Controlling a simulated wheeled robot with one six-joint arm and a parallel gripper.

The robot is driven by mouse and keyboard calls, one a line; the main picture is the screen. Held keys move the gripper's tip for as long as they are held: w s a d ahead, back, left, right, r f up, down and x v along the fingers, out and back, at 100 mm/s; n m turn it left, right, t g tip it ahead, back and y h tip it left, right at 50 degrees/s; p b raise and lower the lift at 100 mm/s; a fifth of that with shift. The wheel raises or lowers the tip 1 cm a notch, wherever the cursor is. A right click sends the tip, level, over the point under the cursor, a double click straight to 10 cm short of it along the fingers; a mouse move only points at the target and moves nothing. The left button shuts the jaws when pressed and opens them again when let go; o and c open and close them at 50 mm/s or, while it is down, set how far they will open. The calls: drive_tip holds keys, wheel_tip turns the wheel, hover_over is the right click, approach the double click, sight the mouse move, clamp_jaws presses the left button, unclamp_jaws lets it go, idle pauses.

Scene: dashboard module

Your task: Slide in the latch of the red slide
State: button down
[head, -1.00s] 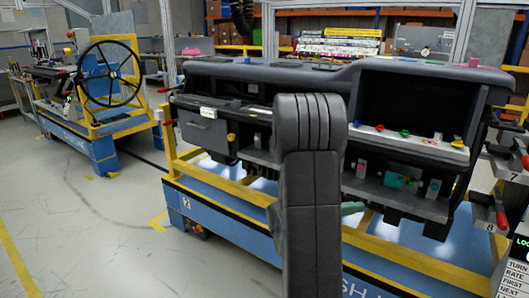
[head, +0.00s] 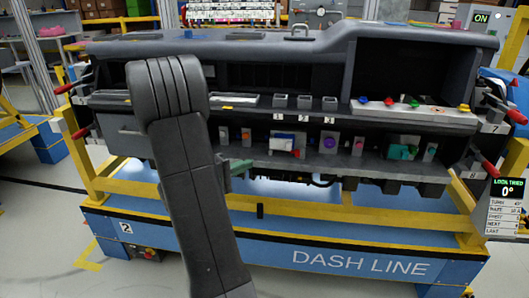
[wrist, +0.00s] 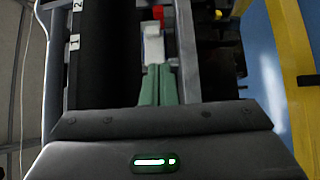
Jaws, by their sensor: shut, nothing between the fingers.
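The red slide (head: 295,153) is a small red piece at the lower right of a white and blue block (head: 283,143) on the module's lower shelf. In the wrist view the white block (wrist: 153,45) is just beyond my fingertips, with a small red piece (wrist: 158,12) at its far end. My gripper (wrist: 159,72) is shut and empty, its green fingers pointing at the block; contact cannot be told. In the head view my gripper (head: 240,166) shows as a green tip beside my arm, left of the block. The latch itself is too small to make out.
The dark dashboard module (head: 240,48) rests on a yellow frame (head: 300,205) over a blue base (head: 380,245). A purple knob (head: 329,142) and a teal part (head: 402,152) share the lower shelf. Red-handled clamps (head: 490,169) stick out at the right.

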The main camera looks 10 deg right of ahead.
sight(295, 152)
drive_tip(key=shift+d, duration=0.1)
idle(0.4)
drive_tip(key=x, duration=1)
drive_tip(key=shift+s+d, duration=0.2)
drive_tip(key=shift+d, duration=0.4)
drive_tip(key=shift+s+d, duration=0.2)
drive_tip(key=shift+d, duration=0.4)
drive_tip(key=shift+s+d, duration=0.2)
drive_tip(key=shift+d, duration=0.5)
drive_tip(key=shift+f, duration=0.1)
